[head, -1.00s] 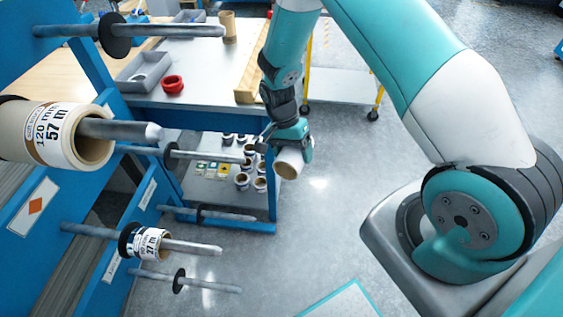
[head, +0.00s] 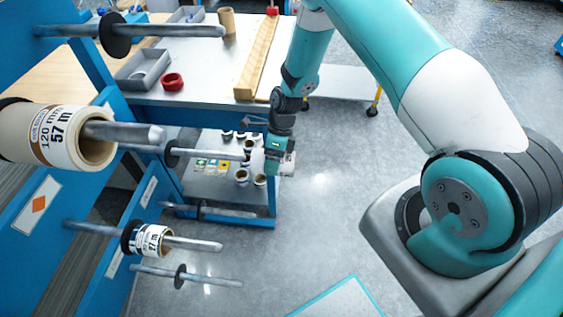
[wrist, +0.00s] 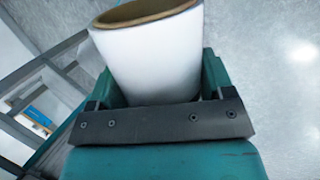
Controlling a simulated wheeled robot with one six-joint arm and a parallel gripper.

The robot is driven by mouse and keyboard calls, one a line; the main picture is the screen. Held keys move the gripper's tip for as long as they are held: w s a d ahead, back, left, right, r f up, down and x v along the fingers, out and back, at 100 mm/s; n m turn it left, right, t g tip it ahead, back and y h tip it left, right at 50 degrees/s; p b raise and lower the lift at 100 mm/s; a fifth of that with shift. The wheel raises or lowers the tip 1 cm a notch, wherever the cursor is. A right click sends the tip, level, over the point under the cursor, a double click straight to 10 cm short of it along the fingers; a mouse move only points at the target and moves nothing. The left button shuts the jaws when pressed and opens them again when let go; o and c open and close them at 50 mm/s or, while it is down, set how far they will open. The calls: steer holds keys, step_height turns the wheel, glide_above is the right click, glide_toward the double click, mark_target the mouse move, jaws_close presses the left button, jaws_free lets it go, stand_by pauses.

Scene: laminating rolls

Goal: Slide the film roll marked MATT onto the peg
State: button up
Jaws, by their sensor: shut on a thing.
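My gripper (head: 281,162) is shut on a white film roll (wrist: 152,55), which fills the jaws in the wrist view. The roll's brown cardboard core shows at its far end, and no marking shows on the side facing the wrist camera. In the head view the held roll (head: 290,160) is mostly hidden by the gripper. Several grey pegs stick out from a blue rack at left. An empty middle peg (head: 215,154) with a black disc points toward the gripper, its tip a short way left of it. I cannot tell which peg the task means.
A large roll (head: 60,137) marked 57 m and a smaller roll (head: 148,240) marked 27 m sit on other pegs. An upper peg (head: 165,30) and two lower pegs are bare. A table (head: 190,92) and a shelf with small rolls stand behind.

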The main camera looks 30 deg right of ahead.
mark_target(193, 153)
steer(key=w+a+b, duration=0.2)
steer(key=w+a, duration=0.2)
steer(key=a, duration=0.1)
steer(key=w+a+b, duration=0.3)
steer(key=w+a, duration=0.1)
steer(key=a, duration=0.2)
steer(key=w+a+b, duration=0.2)
steer(key=w+a, duration=0.2)
steer(key=a, duration=0.2)
steer(key=shift+w+a+f, duration=0.15)
steer(key=shift+w, duration=0.15)
steer(key=shift+w+a+r+b, duration=0.2)
steer(key=shift+w+a+b, duration=0.4)
steer(key=shift+a, duration=0.2)
steer(key=o, duration=1)
steer(key=p+v, duration=1.2)
steer(key=p, duration=0.2)
steer(key=shift+p, duration=0.3)
